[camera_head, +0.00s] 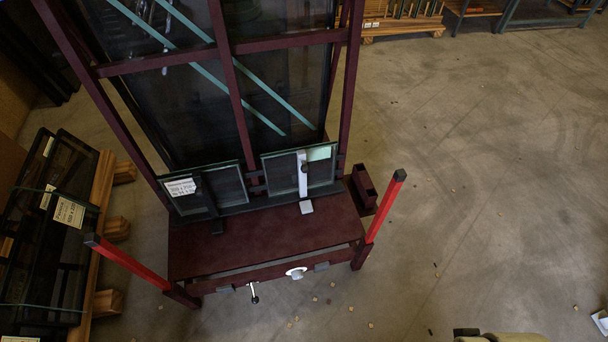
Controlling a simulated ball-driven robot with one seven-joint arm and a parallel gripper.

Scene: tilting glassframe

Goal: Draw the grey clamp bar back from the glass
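A dark red tilting frame stands left of centre in the head view, with two small framed glass panes on its lower ledge. A light grey upright bar (302,176) with a flat pale foot (306,207) stands in front of the right glass pane (281,178); it looks like the grey clamp bar. I cannot tell if it touches the glass. A dark bar (209,203) stands in front of the left glass pane (223,185), which carries a white label (181,187). My gripper is not in view.
A small handle (254,293) and a white round fitting (296,272) sit on the front rail. A pallet with dark frames (58,215) stands left. The floor at right is mostly clear.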

